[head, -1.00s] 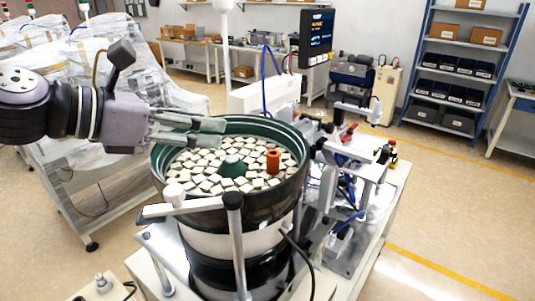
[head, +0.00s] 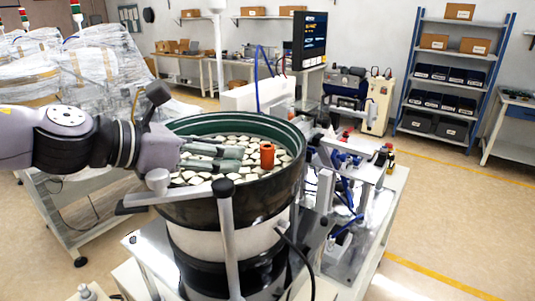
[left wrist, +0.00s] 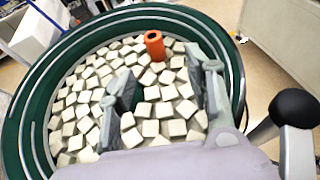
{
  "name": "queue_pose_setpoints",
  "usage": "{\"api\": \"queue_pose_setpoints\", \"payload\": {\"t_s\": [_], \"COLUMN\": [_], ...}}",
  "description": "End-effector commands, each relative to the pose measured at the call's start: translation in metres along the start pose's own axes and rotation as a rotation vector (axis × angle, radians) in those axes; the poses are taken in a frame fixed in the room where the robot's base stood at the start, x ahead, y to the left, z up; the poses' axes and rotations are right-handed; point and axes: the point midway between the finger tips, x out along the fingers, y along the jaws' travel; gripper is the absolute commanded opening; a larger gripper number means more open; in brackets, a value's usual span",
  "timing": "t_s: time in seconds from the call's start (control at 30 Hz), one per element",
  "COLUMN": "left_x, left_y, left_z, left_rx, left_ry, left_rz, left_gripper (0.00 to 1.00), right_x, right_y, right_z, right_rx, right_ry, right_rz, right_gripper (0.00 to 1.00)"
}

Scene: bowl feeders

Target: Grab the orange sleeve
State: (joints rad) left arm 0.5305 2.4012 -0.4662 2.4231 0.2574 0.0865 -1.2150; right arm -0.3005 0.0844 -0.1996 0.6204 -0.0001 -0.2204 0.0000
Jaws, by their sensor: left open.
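The orange sleeve (head: 267,155) stands upright among the white blocks in the bowl feeder (head: 290,170), right of the bowl's middle in the head view. It also shows in the left wrist view (left wrist: 154,45), at the upper middle, ahead of and between the lines of the two fingers. My left gripper (head: 240,158) is open and empty, over the blocks inside the bowl, with its tips a short way left of the sleeve. In the left wrist view the spread fingers (left wrist: 165,82) have white blocks below them. My right gripper is not in view.
The green bowl rim (left wrist: 38,90) surrounds the blocks. A grey post with a dark cap (head: 226,225) stands at the bowl's near side, and a black knob (left wrist: 295,107) shows beside the rim. Feeder machinery (head: 350,165) stands to the right.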

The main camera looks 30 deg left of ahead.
Motion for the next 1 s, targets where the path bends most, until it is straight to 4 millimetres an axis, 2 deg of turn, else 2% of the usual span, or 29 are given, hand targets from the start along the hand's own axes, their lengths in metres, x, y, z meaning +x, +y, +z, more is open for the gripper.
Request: {"api": "queue_pose_setpoints", "payload": {"t_s": [0.1, 0.4, 0.77, 1.0], "left_x": [0.019, 0.059, 0.076, 0.097], "left_y": [-0.001, 0.0, 0.001, 0.007], "left_z": [0.0, -0.001, 0.001, 0.002], "left_rx": [-0.005, -0.003, -0.002, -0.004], "left_ry": [0.004, 0.004, 0.0, 0.003], "left_rz": [-0.005, -0.003, 0.0, -0.001], "left_gripper": [0.47, 0.47, 0.47, 0.47], "right_x": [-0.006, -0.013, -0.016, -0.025], "right_y": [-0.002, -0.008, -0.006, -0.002], "right_z": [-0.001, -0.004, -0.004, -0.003], "right_rx": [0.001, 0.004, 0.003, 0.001], "right_ry": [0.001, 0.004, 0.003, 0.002], "right_rz": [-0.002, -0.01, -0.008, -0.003], "right_gripper": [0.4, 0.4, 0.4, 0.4]}}
